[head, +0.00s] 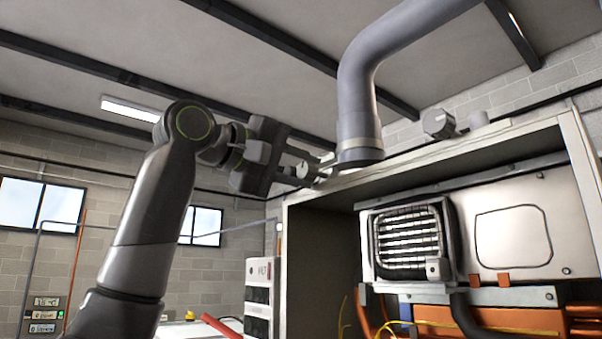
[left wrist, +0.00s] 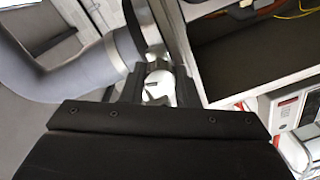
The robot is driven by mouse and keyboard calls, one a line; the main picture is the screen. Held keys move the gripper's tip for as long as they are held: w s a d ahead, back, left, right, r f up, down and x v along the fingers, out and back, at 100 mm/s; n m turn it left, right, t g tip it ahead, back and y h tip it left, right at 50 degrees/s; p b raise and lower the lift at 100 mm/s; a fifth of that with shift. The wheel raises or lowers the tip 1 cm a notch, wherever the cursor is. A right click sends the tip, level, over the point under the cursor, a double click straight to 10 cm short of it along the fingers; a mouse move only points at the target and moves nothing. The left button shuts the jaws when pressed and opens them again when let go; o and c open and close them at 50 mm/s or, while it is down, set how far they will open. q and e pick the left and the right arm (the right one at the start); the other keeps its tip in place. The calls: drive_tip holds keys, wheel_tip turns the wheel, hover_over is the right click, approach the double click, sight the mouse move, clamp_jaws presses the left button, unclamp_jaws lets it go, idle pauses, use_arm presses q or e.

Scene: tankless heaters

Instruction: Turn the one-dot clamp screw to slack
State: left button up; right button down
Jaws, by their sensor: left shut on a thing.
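My left gripper (head: 314,171) is at the top left of the open heater cabinet (head: 285,235), beside the lower end of the bent grey flue pipe (head: 358,110). In the left wrist view my left gripper (left wrist: 160,84) has a finger on each side of a pale round screw head (left wrist: 157,83) with a dark mark and is shut on it. The screw sits by the clamp band around the pipe, which also shows in the left wrist view (left wrist: 85,75). No dot can be made out on the screw. My right gripper is not in view.
A grey hexagonal fitting (head: 438,124) stands on the cabinet top, right of the pipe. Inside the cabinet are a finned heat exchanger (head: 408,236), orange parts and cables. A white unit (head: 259,290) stands left of the cabinet. The air left of the pipe is clear except for my arm.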

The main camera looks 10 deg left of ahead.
use_arm(q)
drive_tip(key=shift+r, duration=0.1)
idle(0.3)
drive_tip(key=o, duration=1)
drive_tip(key=shift+a, duration=0.1)
drive_tip(key=shift+s+a+b, duration=0.15)
drive_tip(key=shift+s+b, duration=0.05)
drive_tip(key=shift+b, duration=0.1)
drive_tip(key=b+v, duration=0.6)
drive_tip(key=v, duration=1.1)
drive_tip(key=shift+b, duration=0.3)
